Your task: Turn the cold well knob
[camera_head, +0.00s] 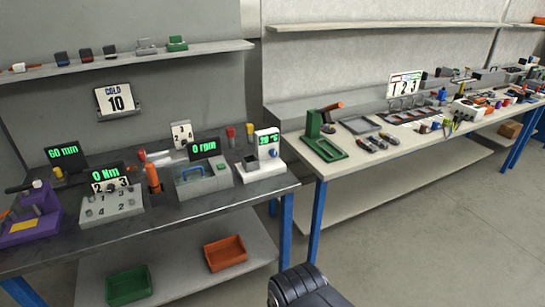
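A white unit (263,143) with a green temperature readout stands at the right end of the dark left bench. A small blue round part, perhaps its knob (274,154), shows on its front. The readout is too small to read surely. A card marked COLD 10 (117,100) hangs on the wall behind the bench. I cannot tell surely that the white unit is the cold well. My gripper is not in view; only a dark rounded part of my own body shows at the bottom edge. Nothing of mine touches the unit.
The dark bench (150,222) also holds a grey box with a blue handle (202,181), a numbered block (110,203) and a purple device (34,218). A green press (318,140) stands on the pale bench at right. The floor (430,240) in front is clear.

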